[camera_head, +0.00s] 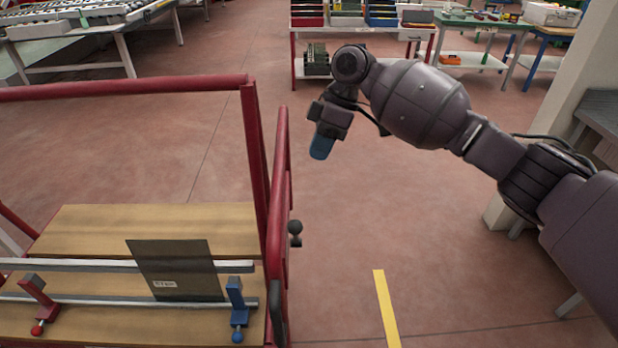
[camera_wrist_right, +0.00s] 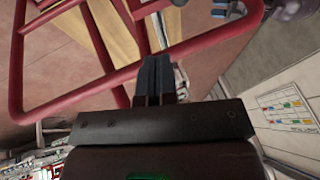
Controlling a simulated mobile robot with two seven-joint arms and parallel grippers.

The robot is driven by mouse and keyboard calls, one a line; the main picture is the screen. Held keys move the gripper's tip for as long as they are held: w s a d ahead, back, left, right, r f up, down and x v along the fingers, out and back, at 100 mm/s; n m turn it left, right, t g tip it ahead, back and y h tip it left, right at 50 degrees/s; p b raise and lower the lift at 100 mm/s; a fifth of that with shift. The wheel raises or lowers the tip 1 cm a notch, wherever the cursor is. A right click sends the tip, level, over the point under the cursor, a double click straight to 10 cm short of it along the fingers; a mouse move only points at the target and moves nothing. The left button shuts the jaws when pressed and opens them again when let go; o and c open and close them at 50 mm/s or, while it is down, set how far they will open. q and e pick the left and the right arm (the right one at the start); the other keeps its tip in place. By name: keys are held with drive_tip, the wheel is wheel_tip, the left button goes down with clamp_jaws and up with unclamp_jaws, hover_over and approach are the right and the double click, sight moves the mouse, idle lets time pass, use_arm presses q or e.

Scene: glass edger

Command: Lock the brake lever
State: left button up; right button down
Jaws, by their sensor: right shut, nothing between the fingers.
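A red tube-framed cart (camera_head: 275,200) with a wooden deck stands at the lower left. A dark lever with a round black knob (camera_head: 295,232) sticks out from the cart's right side; I take it for the brake lever, and cannot tell whether it is locked. My right gripper (camera_head: 322,147) is shut and empty, in the air to the upper right of the knob in the head view, apart from it. In the right wrist view its closed fingers (camera_wrist_right: 155,80) point toward the red tubes of the cart. My left gripper is not in view.
On the cart, a dark glass sheet (camera_head: 178,265) leans at metal rails between a red clamp (camera_head: 37,300) and a blue clamp (camera_head: 237,305). The floor right of the cart is clear, with a yellow stripe (camera_head: 386,310). Shelves and tables (camera_head: 362,58) stand at the back.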

sight(295, 233)
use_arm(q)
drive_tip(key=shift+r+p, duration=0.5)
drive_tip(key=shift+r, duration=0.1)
use_arm(e)
drive_tip(key=s+x, duration=0.2)
drive_tip(key=x, duration=1)
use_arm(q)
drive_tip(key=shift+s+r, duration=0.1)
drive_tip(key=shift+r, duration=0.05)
use_arm(e)
drive_tip(key=shift+s+d+f, duration=0.1)
drive_tip(key=shift+s+f, duration=0.05)
drive_tip(key=shift+s, duration=0.15)
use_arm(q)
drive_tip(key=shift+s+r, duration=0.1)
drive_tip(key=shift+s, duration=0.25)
use_arm(e)
drive_tip(key=shift+s+t, duration=0.3)
drive_tip(key=shift+t, duration=0.1)
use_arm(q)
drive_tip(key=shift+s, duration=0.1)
use_arm(e)
drive_tip(key=shift+s+f, duration=0.1)
